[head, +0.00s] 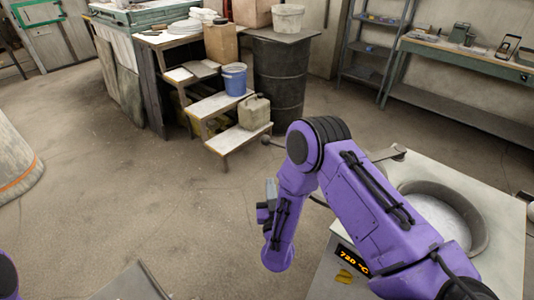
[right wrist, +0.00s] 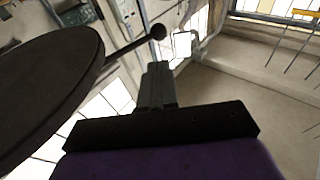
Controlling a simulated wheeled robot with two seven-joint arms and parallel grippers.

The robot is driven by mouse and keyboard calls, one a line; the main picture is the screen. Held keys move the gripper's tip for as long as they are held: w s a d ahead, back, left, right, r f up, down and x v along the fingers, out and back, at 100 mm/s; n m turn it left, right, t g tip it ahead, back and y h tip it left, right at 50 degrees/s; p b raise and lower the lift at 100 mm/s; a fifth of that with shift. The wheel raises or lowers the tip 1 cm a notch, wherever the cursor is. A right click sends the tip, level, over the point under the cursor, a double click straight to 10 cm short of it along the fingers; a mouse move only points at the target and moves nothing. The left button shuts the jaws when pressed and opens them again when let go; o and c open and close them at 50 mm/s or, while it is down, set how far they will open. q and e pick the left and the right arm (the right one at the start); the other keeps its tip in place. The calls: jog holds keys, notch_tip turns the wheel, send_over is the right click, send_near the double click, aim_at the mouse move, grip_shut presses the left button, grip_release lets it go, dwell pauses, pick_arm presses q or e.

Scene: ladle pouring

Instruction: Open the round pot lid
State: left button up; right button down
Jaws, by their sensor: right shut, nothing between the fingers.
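The round pot (head: 472,242) is set in the top of a pale furnace box at the right of the head view. Its mouth shows uncovered, with a pale silvery surface inside, partly behind my right arm. A dark disc, apparently the lid (right wrist: 50,85), fills the left of the right wrist view. A rod with a ball end (right wrist: 158,31) runs from it. The ball (head: 265,139) also shows in the head view, where my arm hides the disc. My right gripper (head: 269,190) is shut and empty, left of the furnace, apart from the ball. My left gripper is out of view.
The furnace (head: 512,262) carries a lit display (head: 353,262). Wooden steps (head: 212,103) with a blue bucket (head: 234,79) and a canister (head: 254,111) stand beyond, beside a dark drum (head: 282,80). Open floor lies at the left.

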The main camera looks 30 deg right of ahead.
pick_arm(q)
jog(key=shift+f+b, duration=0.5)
jog(key=shift+b, duration=0.05)
pick_arm(e)
jog(key=x, duration=1.3)
jog(key=shift+d, duration=0.3)
jog(key=shift+r, duration=0.1)
